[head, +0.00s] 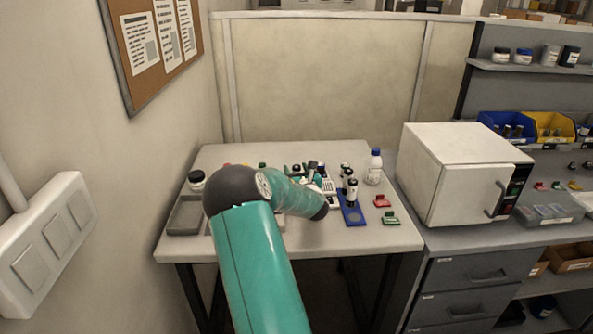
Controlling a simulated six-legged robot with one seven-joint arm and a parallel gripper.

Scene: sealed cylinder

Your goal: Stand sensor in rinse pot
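My gripper (317,180) is small and partly hidden by my green arm over the middle of the table; I cannot tell whether its fingers are open or shut, or whether they hold anything. Beside it to the right, dark-topped cylinders (351,192) stand upright on a blue mat or tray (350,214). A white device with keys (329,187) lies just behind and left of them. I cannot tell which small item is the sensor or which is the rinse pot. A dark-lidded jar (196,180) stands at the table's left.
A white bottle with a blue cap (374,167) stands at the table's back right. Red (381,201) and green (390,218) holders lie near the right edge. A grey tray (184,216) lies at left. A white oven-like box (462,173) stands on the adjoining counter.

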